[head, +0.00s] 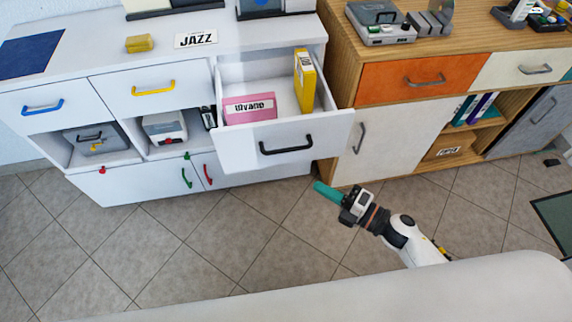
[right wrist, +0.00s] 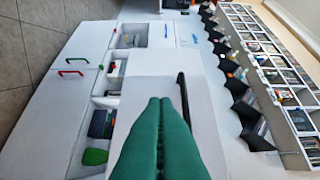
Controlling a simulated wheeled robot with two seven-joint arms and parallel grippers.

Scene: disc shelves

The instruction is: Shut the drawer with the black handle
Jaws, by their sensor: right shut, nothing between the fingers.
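The drawer (head: 230,148) with the black handle (head: 286,146) is pulled out of the white cabinet. Inside it are a pink box (head: 250,108) and a yellow binder (head: 304,80) standing upright. My right gripper (head: 319,187) has green fingers, shut and empty, below and to the right of the drawer front in the head view. In the right wrist view the shut fingers (right wrist: 160,101) point toward the white drawer front, with the black handle (right wrist: 183,98) just right of their tips. The fingers look apart from the handle, but contact with the front cannot be told. My left gripper is not in view.
The white cabinet (head: 130,190) also has shut drawers with blue (head: 43,107) and yellow (head: 153,88) handles, and open compartments. A wooden cabinet (head: 335,70) with an orange drawer (head: 400,78) stands close on the right. The tiled floor (head: 220,235) in front is clear.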

